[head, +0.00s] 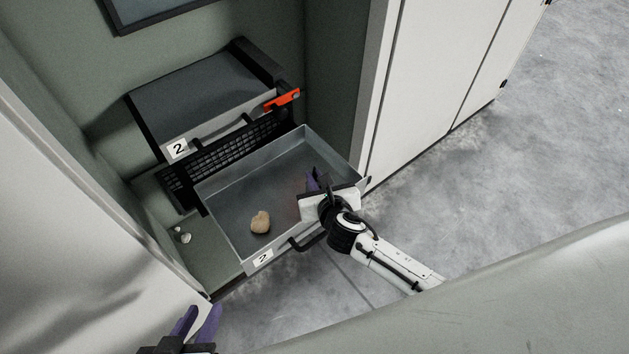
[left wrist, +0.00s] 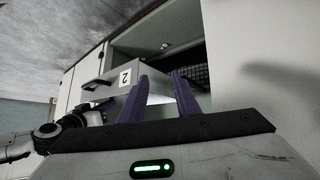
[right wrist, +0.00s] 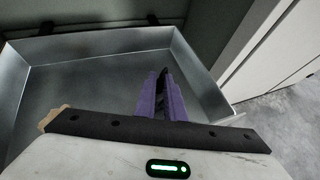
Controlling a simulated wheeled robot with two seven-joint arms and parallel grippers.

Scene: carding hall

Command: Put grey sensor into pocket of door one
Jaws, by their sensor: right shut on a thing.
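My right gripper (head: 313,180) is over the right part of the pulled-out grey drawer (head: 222,208), fingers pointing into it. In the right wrist view its purple fingers (right wrist: 163,78) are closed on a small dark thing, mostly hidden between them; I cannot tell whether it is the grey sensor. My left gripper (head: 197,315) is low at the front left, open and empty, outside the cabinet. It also shows open in the left wrist view (left wrist: 162,85). I cannot make out a door one or its pocket in any view.
A tan lump (head: 260,222) lies in the drawer. An upper unit labelled 2 (head: 205,95) has an orange piece (head: 282,99) at its right. Small white bits (head: 182,236) lie on the cabinet floor at left. White door panels (head: 425,85) stand at right; the grey floor beyond is clear.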

